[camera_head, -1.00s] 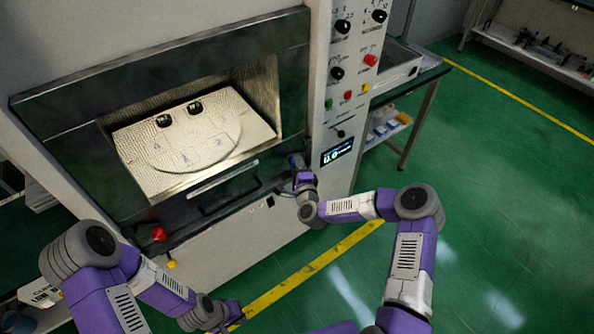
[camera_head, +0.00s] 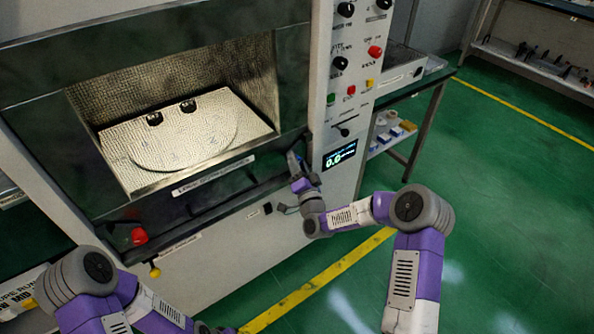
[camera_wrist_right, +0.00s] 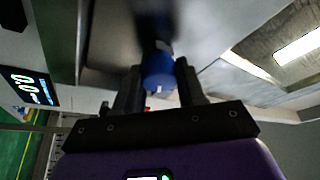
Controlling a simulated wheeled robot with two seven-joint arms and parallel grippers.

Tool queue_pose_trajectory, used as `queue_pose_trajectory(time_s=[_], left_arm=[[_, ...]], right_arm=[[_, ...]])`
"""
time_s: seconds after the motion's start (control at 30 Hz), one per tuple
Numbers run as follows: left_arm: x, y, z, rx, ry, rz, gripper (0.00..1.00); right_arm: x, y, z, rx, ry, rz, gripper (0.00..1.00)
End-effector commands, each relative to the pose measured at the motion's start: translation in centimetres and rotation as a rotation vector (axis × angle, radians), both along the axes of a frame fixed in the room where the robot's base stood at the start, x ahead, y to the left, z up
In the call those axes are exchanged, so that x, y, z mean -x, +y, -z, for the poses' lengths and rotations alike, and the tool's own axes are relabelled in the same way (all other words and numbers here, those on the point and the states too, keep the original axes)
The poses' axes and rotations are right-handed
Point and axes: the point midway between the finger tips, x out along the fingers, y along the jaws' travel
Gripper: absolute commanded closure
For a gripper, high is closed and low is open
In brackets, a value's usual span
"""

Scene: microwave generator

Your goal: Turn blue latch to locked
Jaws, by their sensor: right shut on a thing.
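The blue latch (camera_wrist_right: 158,70) shows in the right wrist view as a blue knob with a small white mark on its end. It sits between the two dark fingers of my right gripper (camera_wrist_right: 158,88), which is shut on it. In the head view my right gripper (camera_head: 295,165) is at the right end of the dark ledge under the microwave's opening. The latch is too small and covered there to make out its angle. My left arm is at the bottom left of the head view, and its gripper is out of the picture.
The microwave generator (camera_head: 318,100) has an open chamber with a round plate (camera_head: 185,140) inside. Its panel carries knobs, buttons and a lit display (camera_head: 340,155). A red knob (camera_head: 139,236) is at the lower left. The green floor (camera_head: 500,190) at the right is clear.

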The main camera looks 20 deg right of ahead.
Motion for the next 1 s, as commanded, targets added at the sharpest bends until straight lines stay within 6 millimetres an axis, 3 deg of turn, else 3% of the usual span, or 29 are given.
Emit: queue_pose_trajectory(time_s=[0.23, 0.77, 0.8, 0.93, 1.0], left_arm=[[0.0, -0.01, 1.42, 0.0, 0.0, 0.0, 1.0], [-0.01, -0.01, 1.59, 0.0, 0.0, 0.0, 1.0], [-0.02, 0.0, 1.59, 0.0, 0.0, 0.0, 1.0], [-0.01, 0.01, 1.59, 0.0, 0.0, 0.0, 1.0], [0.0, 0.0, 1.6, 0.0, 0.0, 0.0, 1.0]], right_arm=[[0.0, -0.03, 0.12, 0.079, -0.029, 0.0, 0.91], [-0.01, -0.06, -0.05, 0.101, -0.036, 0.001, 0.91], [-0.01, -0.06, -0.05, 0.101, -0.036, 0.001, 0.57], [-0.01, -0.05, -0.05, 0.1, -0.036, 0.0, 0.37], [-0.01, -0.05, -0.04, 0.1, -0.036, 0.0, 0.34]])
